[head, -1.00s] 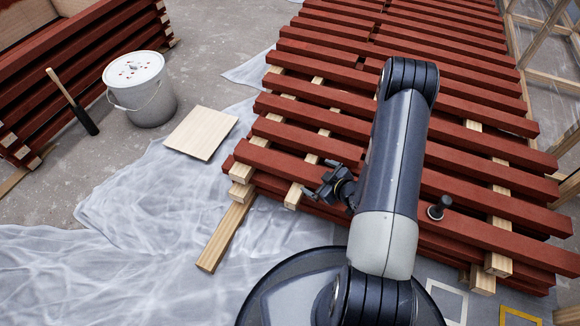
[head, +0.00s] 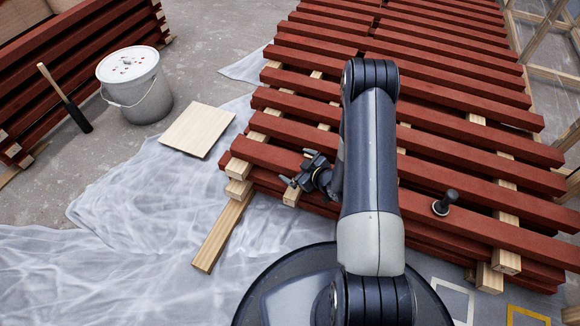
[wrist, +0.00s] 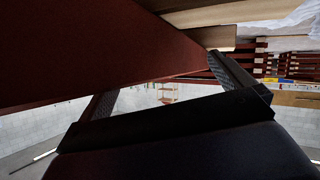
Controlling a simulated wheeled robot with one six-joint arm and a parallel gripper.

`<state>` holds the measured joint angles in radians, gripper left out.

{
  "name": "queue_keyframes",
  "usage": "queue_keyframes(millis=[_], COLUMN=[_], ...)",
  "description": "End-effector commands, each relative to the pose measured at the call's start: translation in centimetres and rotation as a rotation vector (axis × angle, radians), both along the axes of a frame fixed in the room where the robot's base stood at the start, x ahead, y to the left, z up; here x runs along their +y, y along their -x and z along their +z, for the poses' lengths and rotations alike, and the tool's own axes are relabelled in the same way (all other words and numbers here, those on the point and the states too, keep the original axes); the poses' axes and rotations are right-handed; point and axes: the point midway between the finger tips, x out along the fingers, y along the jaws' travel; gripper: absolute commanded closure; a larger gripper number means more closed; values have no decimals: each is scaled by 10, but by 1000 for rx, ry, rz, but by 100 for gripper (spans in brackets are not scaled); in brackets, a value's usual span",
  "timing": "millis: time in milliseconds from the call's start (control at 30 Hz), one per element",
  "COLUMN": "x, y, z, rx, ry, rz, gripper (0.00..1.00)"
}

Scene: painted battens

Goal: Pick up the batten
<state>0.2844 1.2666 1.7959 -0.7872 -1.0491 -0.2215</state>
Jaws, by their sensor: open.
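Red-painted battens (head: 470,184) lie in rows across raw wood bearers on a stack; which one the task means I cannot tell. The nearest top batten (head: 262,154) runs behind my gripper and arm. My gripper (head: 299,168) is open at this batten's left part, its fingers pointing left. In the wrist view a red batten (wrist: 90,45) fills the upper left, very close. The open fingers of my gripper (wrist: 160,78) reach up at its lower edge, one each side. I cannot tell whether they touch it. My arm hides part of the battens.
A raw wood piece (head: 222,236) slants from the stack onto plastic sheeting (head: 130,190). A black knob-like thing (head: 446,202) stands on the stack at right.

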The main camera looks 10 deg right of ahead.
Motion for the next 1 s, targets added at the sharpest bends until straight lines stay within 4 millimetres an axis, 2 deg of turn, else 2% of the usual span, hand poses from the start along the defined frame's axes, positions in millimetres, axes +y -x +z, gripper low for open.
queue_keyframes(millis=[33, 133, 367, 1000], x=[5, 8, 8, 8], y=[-8, -15, -16, -15], z=[-7, -9, -8, -9], rx=[-3, -2, 0, 2], ry=[0, 1, -1, 0], rz=[3, 0, -1, 0], gripper=[0, 0, 2, 54])
